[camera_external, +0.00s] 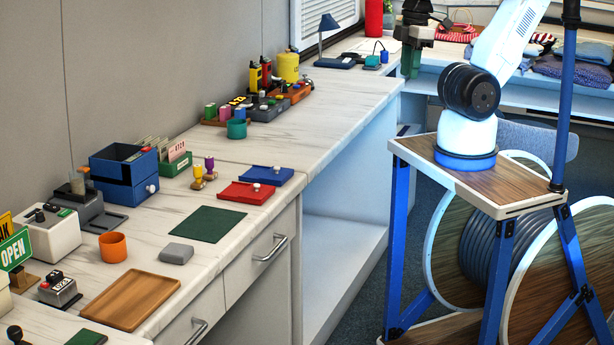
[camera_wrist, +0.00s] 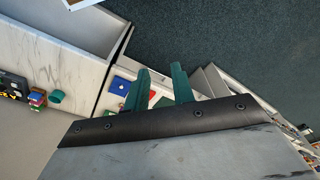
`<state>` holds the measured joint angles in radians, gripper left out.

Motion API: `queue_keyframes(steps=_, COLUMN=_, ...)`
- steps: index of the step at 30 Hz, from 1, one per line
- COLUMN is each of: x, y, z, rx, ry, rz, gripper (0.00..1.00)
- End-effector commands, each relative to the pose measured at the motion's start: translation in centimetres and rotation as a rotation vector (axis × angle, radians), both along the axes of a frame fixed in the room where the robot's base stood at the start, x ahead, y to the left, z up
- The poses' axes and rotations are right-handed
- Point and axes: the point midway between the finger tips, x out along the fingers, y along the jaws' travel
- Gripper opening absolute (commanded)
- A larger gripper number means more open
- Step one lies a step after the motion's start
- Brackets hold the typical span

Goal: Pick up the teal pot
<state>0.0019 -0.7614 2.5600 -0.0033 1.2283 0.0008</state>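The teal pot (camera_external: 236,128) is a small round cup standing upright on the marble-patterned counter, in front of a dark tray of coloured items. In the wrist view a teal round thing, which looks like this pot (camera_wrist: 56,97), shows at the left, well away from the fingers.
A blue lamp (camera_external: 334,45) and a yellow canister (camera_external: 288,67) stand behind the pot. An orange cup (camera_external: 113,247), a wooden tray (camera_external: 130,299), a red tray (camera_external: 246,193) and a blue tray (camera_external: 266,176) lie nearer. The counter right of the pot is mostly clear.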

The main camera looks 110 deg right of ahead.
Motion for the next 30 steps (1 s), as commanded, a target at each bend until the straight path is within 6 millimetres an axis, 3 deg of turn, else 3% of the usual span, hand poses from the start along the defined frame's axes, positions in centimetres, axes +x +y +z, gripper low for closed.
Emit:
queue_keyframes(steps=1, x=0.0, y=0.0, z=0.0, rx=0.000, ry=0.000, rz=0.000, gripper=0.39)
queue_keyframes(steps=6, x=0.0, y=0.0, z=0.0, rx=0.000, ry=0.000, rz=0.000, gripper=0.81)
queue_keyframes(steps=17, x=0.8, y=0.2, z=0.1, rx=0.036, ry=0.013, rz=-0.043, gripper=0.81)
queue_keyframes(steps=20, x=2.7, y=0.5, z=0.1, rx=0.120, ry=0.042, rz=-0.147, gripper=0.81)
queue_keyframes(steps=25, x=8.6, y=0.0, z=0.1, rx=0.351, ry=0.097, rz=-0.442, gripper=0.81)
queue_keyframes(steps=30, x=15.6, y=-3.2, z=-0.4, rx=0.594, ry=0.127, rz=-0.775, gripper=0.81)
